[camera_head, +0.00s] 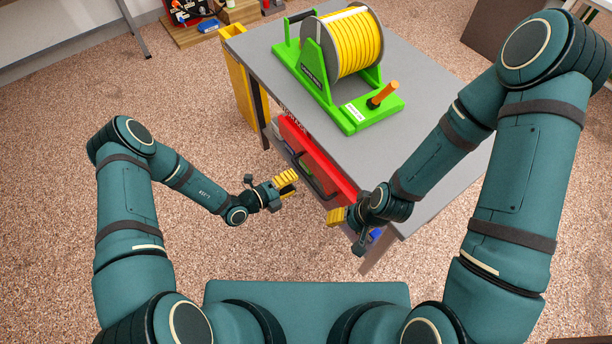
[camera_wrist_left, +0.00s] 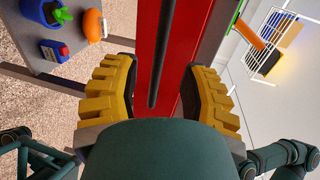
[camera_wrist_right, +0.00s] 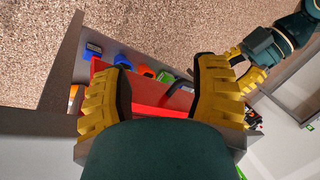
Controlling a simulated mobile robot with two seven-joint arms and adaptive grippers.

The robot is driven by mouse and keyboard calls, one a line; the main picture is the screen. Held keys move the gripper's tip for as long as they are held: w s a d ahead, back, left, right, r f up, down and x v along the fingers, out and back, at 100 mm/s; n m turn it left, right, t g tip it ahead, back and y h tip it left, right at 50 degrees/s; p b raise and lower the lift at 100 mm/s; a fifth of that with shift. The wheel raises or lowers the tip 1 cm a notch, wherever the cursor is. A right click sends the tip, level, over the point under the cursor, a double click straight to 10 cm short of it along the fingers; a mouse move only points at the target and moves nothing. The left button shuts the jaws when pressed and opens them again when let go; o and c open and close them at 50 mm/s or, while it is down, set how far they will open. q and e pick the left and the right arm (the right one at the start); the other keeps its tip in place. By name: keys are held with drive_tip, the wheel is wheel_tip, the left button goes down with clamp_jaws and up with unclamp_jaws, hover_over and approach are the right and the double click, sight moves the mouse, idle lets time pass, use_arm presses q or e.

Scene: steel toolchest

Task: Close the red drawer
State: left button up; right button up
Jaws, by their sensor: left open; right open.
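The red drawer (camera_head: 318,160) sits under the grey tabletop's near-left edge, and its red part shows beyond that edge. Its black handle (camera_head: 308,176) runs along the front. My left gripper (camera_head: 288,182) is open in front of the drawer. In the left wrist view its fingers are spread, with the red front (camera_wrist_left: 186,60) and the black handle bar (camera_wrist_left: 163,55) showing between them. I see no clear contact. My right gripper (camera_head: 338,217) is open near the drawer's near end. The right wrist view shows red drawer parts (camera_wrist_right: 150,109) beyond its fingers. How far the drawer stands open is hard to tell.
The grey tabletop (camera_head: 425,95) carries a green reel stand (camera_head: 352,118) with a yellow hose reel (camera_head: 352,45). Several coloured items, including a blue container (camera_wrist_right: 126,62), show on a lower shelf.

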sight(306, 174)
use_arm(q)
drive_tip(key=shift+b+x, duration=0.4)
drive_tip(key=shift+x, duration=2.4)
drive_tip(key=shift+o, duration=0.3)
clamp_jaws()
